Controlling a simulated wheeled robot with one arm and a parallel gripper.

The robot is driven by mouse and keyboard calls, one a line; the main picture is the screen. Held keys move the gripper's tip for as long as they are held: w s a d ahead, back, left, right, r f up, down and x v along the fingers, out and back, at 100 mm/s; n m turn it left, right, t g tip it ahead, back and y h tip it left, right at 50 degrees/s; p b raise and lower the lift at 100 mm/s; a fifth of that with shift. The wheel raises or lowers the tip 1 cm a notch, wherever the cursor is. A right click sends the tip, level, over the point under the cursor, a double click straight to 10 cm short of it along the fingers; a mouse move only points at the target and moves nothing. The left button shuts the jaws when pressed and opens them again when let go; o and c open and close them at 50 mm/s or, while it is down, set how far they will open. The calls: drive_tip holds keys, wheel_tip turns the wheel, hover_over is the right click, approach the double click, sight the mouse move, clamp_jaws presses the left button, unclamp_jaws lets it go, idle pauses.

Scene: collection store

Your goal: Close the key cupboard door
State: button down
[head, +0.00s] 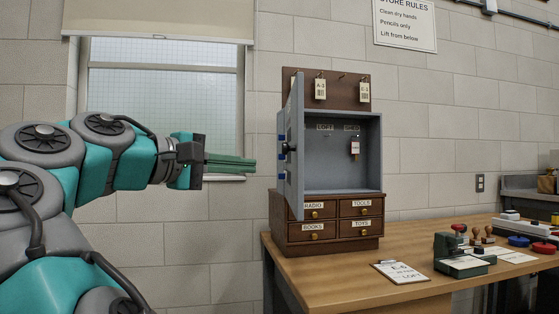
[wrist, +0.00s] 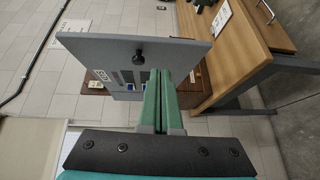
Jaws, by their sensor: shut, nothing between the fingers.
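The key cupboard (head: 345,155) is a grey box standing on a brown set of labelled drawers at the left end of the desk. Its grey door (head: 297,150) is open, swung out toward me on its left side and seen nearly edge-on. A dark knob (head: 288,149) sits on the door's outer face. My gripper (head: 254,164) is left of the door, fingers shut and empty, pointing right at about knob height. In the wrist view the door (wrist: 100,52) lies ahead of the green fingers (wrist: 163,80), with the knob (wrist: 139,57) near the tips. I cannot tell whether they touch the door.
The drawer unit (head: 327,243) stands under the cupboard, with a tagged key board (head: 340,80) behind. A clipboard (head: 400,271) and a green stamp device (head: 460,255) lie to the right on the wooden desk (head: 340,272). A window (head: 165,90) is behind my arm.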

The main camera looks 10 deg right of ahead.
drive_tip(key=a+r+t, duration=0.1)
drive_tip(key=a, duration=0.3)
drive_tip(key=b, duration=0.5)
approach(296, 157)
drive_tip(key=w+a+x, duration=0.1)
drive_tip(key=x, duration=0.4)
drive_tip(key=shift+d+f+n, duration=0.15)
drive_tip(key=shift+d+n, duration=0.15)
drive_tip(key=shift+d, duration=0.6)
drive_tip(key=shift+s+d+t, duration=0.1)
drive_tip(key=shift+d+t, duration=0.1)
drive_tip(key=shift+t, duration=0.1)
